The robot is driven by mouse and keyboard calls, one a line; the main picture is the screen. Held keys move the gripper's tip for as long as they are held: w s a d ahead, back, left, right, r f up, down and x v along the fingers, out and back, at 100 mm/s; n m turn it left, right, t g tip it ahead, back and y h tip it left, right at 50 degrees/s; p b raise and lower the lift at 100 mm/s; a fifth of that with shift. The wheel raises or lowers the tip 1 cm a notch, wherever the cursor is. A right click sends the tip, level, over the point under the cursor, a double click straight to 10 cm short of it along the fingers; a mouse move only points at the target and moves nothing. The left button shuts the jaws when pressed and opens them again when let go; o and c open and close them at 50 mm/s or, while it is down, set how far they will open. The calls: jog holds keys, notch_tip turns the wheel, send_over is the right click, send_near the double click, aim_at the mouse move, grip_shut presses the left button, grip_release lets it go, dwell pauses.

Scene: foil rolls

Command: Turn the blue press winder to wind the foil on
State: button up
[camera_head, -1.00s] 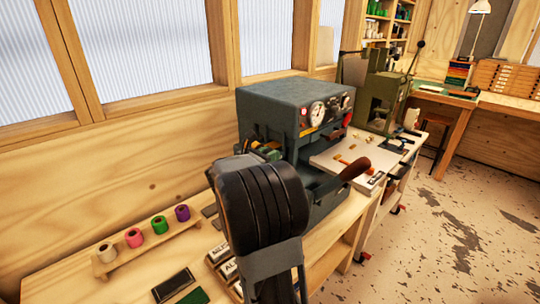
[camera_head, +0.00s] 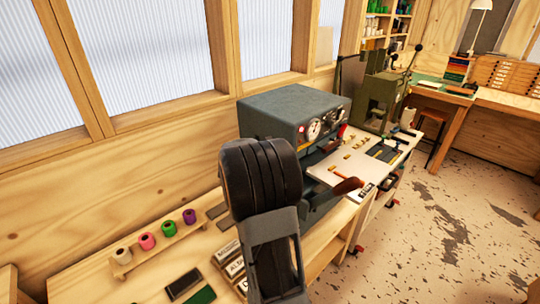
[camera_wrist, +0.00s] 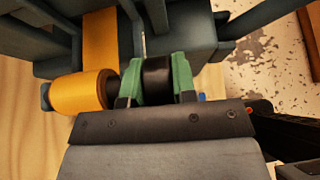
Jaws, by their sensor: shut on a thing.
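The blue press (camera_head: 290,105) is a dark blue-grey box with a gauge on its front, standing on the bench in the head view. In the wrist view, a gold foil roll (camera_wrist: 80,93) sits on a spindle at the press's side, and a gold strip (camera_wrist: 100,40) runs up from it into the press. My gripper (camera_wrist: 158,88) has green finger pads shut on the black winder knob (camera_wrist: 158,75), right of the roll and in line with it. In the head view my arm hides the gripper, the winder and the roll.
A wooden rack holds white, pink, green (camera_head: 168,229) and purple foil rolls on the bench at left. Labelled boxes (camera_head: 229,257) lie close to my arm. A white board (camera_head: 335,172) with small parts and a brown-handled lever (camera_head: 347,186) are at the press's front. A green press (camera_head: 382,100) stands behind.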

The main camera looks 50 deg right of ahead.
jog(key=shift+d+r+y+p, duration=0.1)
jog(key=shift+r+y+p, duration=0.25)
jog(key=shift+y+p, duration=0.75)
jog(key=shift+f+y+p, duration=0.2)
jog(key=shift+y+p, duration=0.3)
jog(key=shift+y, duration=0.2)
jog(key=shift+f+y, duration=0.25)
jog(key=shift+y, duration=1.55)
jog(key=shift+t, duration=0.3)
jog(key=o, duration=0.9)
jog(key=b+v, duration=0.1)
jog(key=v, duration=0.6)
jog(key=b+v, duration=0.1)
jog(key=v, duration=0.5)
jog(key=shift+d+r, duration=0.1)
jog(key=shift+r, duration=0.35)
